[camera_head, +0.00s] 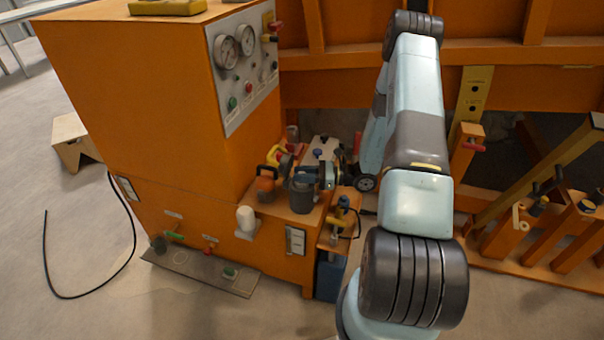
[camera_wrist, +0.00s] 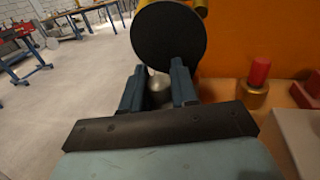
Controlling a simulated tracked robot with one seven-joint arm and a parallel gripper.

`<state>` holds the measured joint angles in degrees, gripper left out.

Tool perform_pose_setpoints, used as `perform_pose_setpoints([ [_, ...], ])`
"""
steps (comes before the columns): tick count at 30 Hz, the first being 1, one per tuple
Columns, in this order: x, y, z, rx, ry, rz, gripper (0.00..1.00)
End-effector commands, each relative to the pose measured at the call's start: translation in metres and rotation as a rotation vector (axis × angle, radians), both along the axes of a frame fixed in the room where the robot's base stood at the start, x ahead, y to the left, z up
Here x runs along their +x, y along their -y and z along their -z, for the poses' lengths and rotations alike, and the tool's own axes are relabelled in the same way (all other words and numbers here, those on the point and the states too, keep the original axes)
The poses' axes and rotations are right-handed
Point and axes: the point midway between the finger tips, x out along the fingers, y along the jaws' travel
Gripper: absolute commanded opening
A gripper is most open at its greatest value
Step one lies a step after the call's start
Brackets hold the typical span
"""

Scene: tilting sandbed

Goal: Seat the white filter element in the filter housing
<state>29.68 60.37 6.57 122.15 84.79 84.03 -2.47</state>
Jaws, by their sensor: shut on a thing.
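The white filter element (camera_head: 246,217) stands upright on a small bracket on the front of the orange machine, left of centre in the head view. My gripper (camera_head: 323,178) reaches in from the right above the machine's ledge. It is shut on a dark grey cylindrical bowl (camera_head: 302,196). In the wrist view, the bowl shows as a large dark round face (camera_wrist: 168,38) at the fingertips. A silvery part shows between the two fingers (camera_wrist: 158,85). My gripper is apart from the white element. I cannot make out the filter housing's seat.
The orange cabinet (camera_head: 140,100) with its gauge panel (camera_head: 243,65) rises on the left. A red-topped brass fitting (camera_wrist: 257,82) is at the right in the wrist view. A black hose (camera_head: 135,235) lies on open floor.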

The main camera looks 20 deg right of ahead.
Motion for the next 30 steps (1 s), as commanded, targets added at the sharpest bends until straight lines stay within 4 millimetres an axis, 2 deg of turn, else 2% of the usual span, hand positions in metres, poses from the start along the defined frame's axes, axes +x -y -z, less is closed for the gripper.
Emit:
perform_pose_setpoints([
  [30, 0.0, 0.0, 0.021, 0.0, -0.001, 0.0, 0.0],
])
